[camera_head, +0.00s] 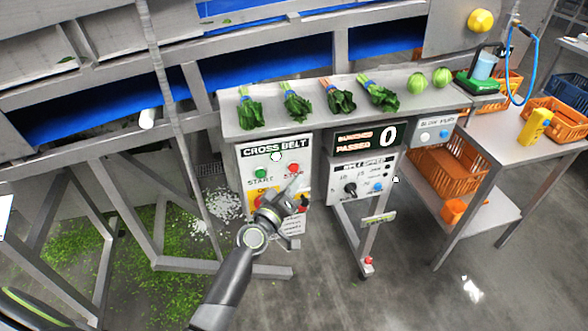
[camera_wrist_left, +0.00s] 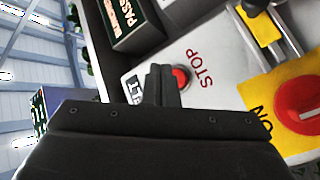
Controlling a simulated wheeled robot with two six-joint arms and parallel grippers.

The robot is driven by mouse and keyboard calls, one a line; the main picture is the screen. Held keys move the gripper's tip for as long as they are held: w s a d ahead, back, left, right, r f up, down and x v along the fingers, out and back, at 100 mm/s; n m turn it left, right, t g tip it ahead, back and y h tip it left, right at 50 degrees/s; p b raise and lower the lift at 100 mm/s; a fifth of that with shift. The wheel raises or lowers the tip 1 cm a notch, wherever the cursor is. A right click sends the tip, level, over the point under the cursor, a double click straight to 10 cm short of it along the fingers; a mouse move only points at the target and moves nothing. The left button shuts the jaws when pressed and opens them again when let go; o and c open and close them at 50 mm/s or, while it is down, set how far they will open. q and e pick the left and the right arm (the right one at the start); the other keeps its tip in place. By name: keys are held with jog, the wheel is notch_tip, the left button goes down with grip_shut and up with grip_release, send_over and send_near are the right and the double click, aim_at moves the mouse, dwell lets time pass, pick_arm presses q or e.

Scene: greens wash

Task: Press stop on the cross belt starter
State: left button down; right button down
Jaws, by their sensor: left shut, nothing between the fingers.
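The cross belt starter (camera_head: 248,182) is a pale panel under the steel shelf, headed "CROSS BELT". Its green start button (camera_head: 261,174) is at left and its red stop button (camera_head: 294,168) at right. In the left wrist view the red stop button (camera_wrist_left: 181,77) shows beside the word STOP, partly behind the fingertips. My left gripper (camera_head: 294,184) is shut and empty, its tips just below the stop button in the head view. In the left wrist view the shut fingers (camera_wrist_left: 160,85) point at the button's edge; I cannot tell whether they touch it. My right gripper is not in view.
A red rotary switch on a yellow plate (camera_wrist_left: 262,100) sits beside the stop button. A counter display (camera_head: 366,138) reading 0 and a speed panel (camera_head: 358,182) stand to the right. Several bunches of greens lie on the shelf (camera_head: 318,96) above.

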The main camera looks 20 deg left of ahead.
pick_arm(q)
jog(key=shift+w+a, duration=0.4)
jog(key=shift+w, duration=0.1)
jog(key=shift+w, duration=0.15)
dwell(1.7)
jog(key=shift+w+a, duration=0.2)
jog(key=shift+w+a+r+b, duration=0.1)
jog(key=shift+w+a+b, duration=0.15)
jog(key=shift+w+b, duration=0.1)
dwell(0.8)
jog(key=shift+s+d, duration=0.5)
jog(key=shift+s, duration=0.2)
jog(key=s+d, duration=0.2)
jog(key=s, duration=0.2)
jog(key=shift+s+d, duration=0.1)
jog(key=shift+d, duration=0.3)
